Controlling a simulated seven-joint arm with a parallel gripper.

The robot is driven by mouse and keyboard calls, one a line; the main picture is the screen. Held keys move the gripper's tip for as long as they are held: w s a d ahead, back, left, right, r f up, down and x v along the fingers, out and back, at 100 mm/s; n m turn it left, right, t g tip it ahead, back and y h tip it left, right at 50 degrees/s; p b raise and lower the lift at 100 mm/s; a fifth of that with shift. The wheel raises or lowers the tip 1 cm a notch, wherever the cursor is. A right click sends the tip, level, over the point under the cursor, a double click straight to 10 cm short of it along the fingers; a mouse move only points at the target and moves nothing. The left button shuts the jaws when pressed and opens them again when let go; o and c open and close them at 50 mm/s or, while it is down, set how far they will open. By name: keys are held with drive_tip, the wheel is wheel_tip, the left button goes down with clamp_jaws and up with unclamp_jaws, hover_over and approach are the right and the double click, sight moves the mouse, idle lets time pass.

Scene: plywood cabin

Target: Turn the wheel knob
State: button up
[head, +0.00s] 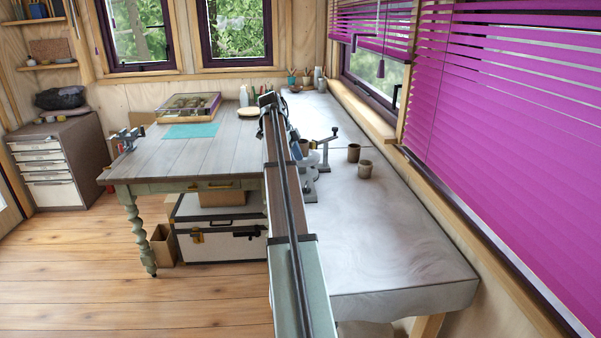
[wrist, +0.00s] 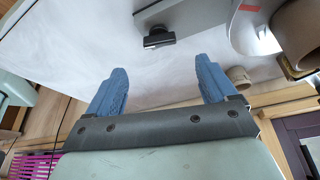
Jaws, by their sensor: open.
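A black knob (wrist: 158,38) sits on the side of a dark grey box (wrist: 185,15) at the top of the wrist view. I take it for the wheel knob. My gripper (wrist: 163,70) is open and empty, its two blue fingers spread apart. The knob shows beyond the fingertips, between them in the picture, and nothing touches it. In the head view the grey device (head: 307,185) on the white bench is partly hidden behind my arm, and the knob cannot be made out there.
The white bench (head: 385,235) runs along the window wall. Two brown cups (head: 365,169) stand on it, right of a metal stand (head: 325,150). A wooden table (head: 165,160) stands at left. The bench's near part is clear.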

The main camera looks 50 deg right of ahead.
drive_tip(key=shift+v, duration=2.3)
drive_tip(key=shift+f, duration=0.1)
